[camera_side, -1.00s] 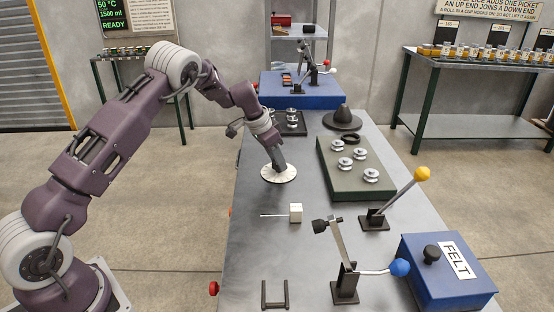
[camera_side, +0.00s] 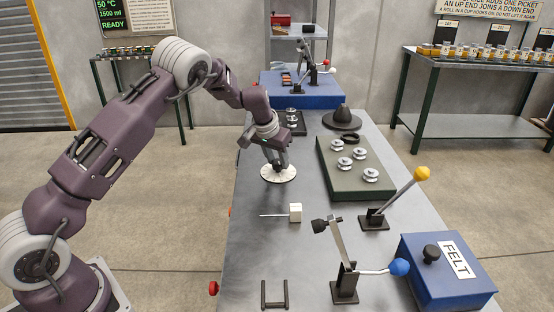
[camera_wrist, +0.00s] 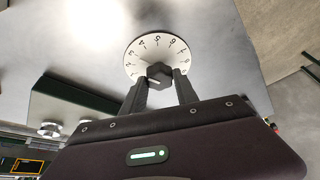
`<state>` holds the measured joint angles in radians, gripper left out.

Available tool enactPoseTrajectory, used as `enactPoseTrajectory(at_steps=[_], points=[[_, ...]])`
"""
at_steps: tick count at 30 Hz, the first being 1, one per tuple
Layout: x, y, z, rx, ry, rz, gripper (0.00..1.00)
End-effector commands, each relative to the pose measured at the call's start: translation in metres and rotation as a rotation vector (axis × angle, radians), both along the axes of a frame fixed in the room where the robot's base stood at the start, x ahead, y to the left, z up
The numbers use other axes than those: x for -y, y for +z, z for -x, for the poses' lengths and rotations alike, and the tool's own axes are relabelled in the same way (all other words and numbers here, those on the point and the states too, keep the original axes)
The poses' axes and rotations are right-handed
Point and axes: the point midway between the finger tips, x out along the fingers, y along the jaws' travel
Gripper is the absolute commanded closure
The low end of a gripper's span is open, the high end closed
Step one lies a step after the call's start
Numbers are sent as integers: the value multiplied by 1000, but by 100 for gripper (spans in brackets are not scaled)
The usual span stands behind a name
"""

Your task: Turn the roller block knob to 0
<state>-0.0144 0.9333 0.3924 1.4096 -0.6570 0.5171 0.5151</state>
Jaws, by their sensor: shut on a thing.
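The roller block knob is a dark lobed knob (camera_wrist: 159,72) at the centre of a round white dial (camera_wrist: 146,50) with black numerals around its rim. The dial (camera_side: 266,176) also shows on the grey bench in the side view. My gripper (camera_wrist: 160,78) is shut on the knob, one finger at each side of it. In the side view my gripper (camera_side: 279,170) reaches down onto the dial and hides the knob. The lower part of the dial, and the numerals there, are hidden behind the fingers.
A green block with silver rollers (camera_side: 341,189) stands right of the dial. A white cube with a thin rod (camera_side: 296,212) lies in front. Levers with a yellow knob (camera_side: 422,173) and a blue knob (camera_side: 400,267) stand nearer, beside a blue FELT box (camera_side: 434,287).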

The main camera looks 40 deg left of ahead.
Motion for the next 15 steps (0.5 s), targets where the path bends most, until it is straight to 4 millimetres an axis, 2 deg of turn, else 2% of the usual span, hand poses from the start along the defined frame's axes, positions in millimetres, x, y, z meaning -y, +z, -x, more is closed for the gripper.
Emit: enactPoseTrajectory(at_steps=[15], points=[[3,0,-2,0,485,-4,100]])
